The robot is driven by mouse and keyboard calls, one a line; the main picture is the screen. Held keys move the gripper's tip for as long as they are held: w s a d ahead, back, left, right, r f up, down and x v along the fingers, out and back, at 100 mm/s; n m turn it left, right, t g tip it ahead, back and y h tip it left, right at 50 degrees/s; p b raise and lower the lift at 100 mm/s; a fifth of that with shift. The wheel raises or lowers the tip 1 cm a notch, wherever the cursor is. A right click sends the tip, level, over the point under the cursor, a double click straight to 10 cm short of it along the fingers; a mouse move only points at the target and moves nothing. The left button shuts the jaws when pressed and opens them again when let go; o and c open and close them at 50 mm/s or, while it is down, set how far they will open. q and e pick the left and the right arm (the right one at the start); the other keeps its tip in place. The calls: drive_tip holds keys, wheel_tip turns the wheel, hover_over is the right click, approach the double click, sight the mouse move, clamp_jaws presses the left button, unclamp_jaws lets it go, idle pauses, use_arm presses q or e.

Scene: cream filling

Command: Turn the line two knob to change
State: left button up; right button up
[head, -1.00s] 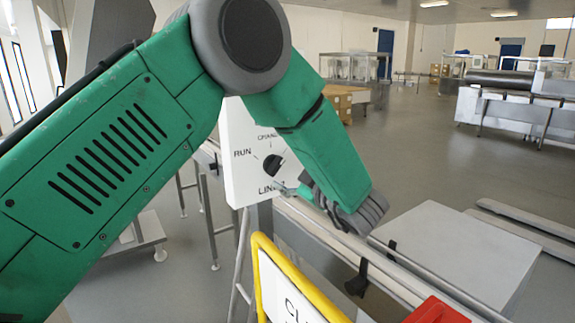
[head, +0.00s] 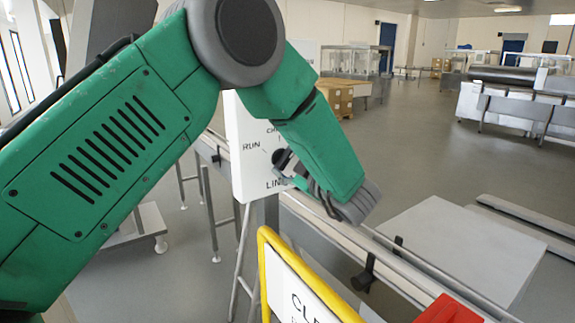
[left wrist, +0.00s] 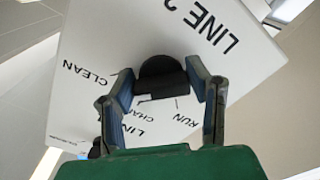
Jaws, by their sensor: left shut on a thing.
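A white control panel (head: 241,165) stands upright left of the picture's middle in the head view, marked RUN, CH and LIN. In the left wrist view the panel (left wrist: 75,103) fills the middle and reads LINE 2, CLEAN, CHANGE and RUN. The dark round knob (left wrist: 160,66) sits between the fingers of my left gripper (left wrist: 159,85), which is shut on it. In the head view the knob (head: 280,157) shows only partly, as my green arm and gripper (head: 292,176) cover its right side. Which mark the knob points to, I cannot tell. My right gripper is not in view.
A metal conveyor rail (head: 330,226) runs from behind the panel to the lower right. A yellow-framed sign (head: 268,272) stands in front, with a red object (head: 449,311) at the bottom right. A flat grey top (head: 455,245) lies beyond the rail. Open floor lies behind.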

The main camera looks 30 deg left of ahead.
use_arm(q)
drive_tip(key=n+b, duration=0.2)
drive_tip(key=b, duration=0.1)
drive_tip(key=n+b, duration=0.2)
drive_tip(key=b, duration=0.2)
drive_tip(key=n+b, duration=0.2)
drive_tip(key=b, duration=0.1)
drive_tip(key=shift+f+n+b, duration=0.3)
drive_tip(key=shift+f+n, duration=0.05)
drive_tip(key=shift+n, duration=0.05)
drive_tip(key=shift+c, duration=0.2)
drive_tip(key=shift+o, duration=0.2)
drive_tip(key=shift+d+r+n+b, duration=0.1)
drive_tip(key=shift+n+b, duration=0.8)
drive_tip(key=shift+b, duration=0.35)
drive_tip(key=shift+c, duration=0.2)
drive_tip(key=o, duration=1)
drive_tip(key=shift+o, duration=1)
drive_tip(key=shift+r, duration=0.3)
drive_tip(key=shift+d, duration=0.15)
